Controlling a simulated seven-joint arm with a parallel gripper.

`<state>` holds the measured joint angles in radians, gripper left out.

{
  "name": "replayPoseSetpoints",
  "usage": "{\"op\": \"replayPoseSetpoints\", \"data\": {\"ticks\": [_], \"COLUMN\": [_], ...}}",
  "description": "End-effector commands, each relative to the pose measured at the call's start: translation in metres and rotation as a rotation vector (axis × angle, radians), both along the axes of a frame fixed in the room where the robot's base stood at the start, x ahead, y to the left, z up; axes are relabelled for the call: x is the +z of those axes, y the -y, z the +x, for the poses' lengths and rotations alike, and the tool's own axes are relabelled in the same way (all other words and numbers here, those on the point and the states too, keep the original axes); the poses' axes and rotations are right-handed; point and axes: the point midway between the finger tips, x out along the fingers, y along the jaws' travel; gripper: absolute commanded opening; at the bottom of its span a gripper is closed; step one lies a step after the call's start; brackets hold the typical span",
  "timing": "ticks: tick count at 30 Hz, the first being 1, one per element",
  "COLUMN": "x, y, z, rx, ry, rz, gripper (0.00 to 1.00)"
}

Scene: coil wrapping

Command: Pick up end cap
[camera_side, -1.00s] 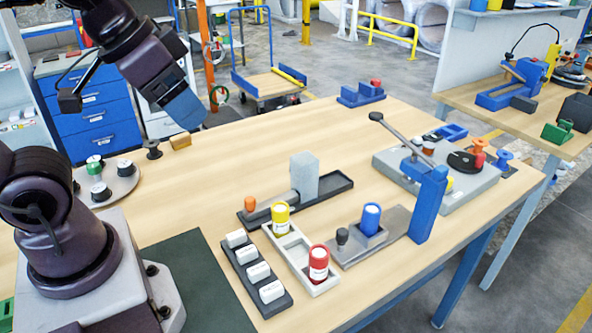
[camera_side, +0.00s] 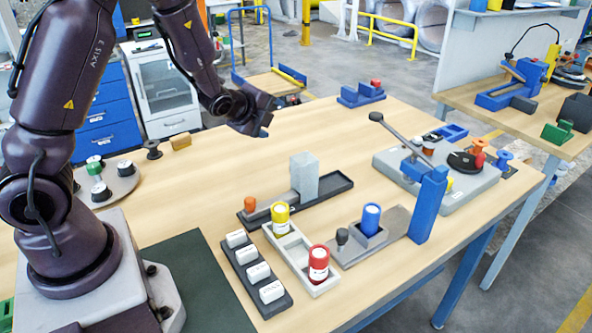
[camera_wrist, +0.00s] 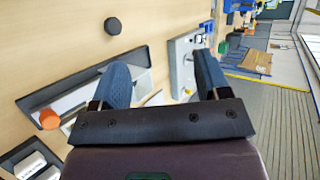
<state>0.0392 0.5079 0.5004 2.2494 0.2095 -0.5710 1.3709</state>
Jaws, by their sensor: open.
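No part is marked as the end cap, and I cannot tell which it is. Candidates are the small white labelled pieces (camera_side: 247,255) in a black rack, and the yellow (camera_side: 280,215), red (camera_side: 319,262) and blue (camera_side: 371,217) cylinders.
A black tray with a grey block (camera_side: 304,176) and an orange knob (camera_side: 249,204) is mid-table. A grey fixture with a lever (camera_side: 440,180) and a blue post (camera_side: 428,205) stand right. A round plate of spools (camera_side: 107,186) is left. The far tabletop is mostly clear.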

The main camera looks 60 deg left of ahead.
Motion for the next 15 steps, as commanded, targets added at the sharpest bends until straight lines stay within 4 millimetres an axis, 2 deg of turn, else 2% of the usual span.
{"op": "replayPoseSetpoints", "data": {"ticks": [1,6,10,15], "x": [-0.018,-0.06,-0.09,-0.122], "y": [-0.01,-0.035,-0.043,-0.041], "z": [0.001,0.002,-0.004,-0.019], "rx": [-0.063,-0.328,-0.56,-0.837], "ry": [-0.028,-0.085,-0.123,-0.133], "rz": [0.107,0.498,0.788,1.087], "gripper": [0.69,0.69,0.69,0.69]}}
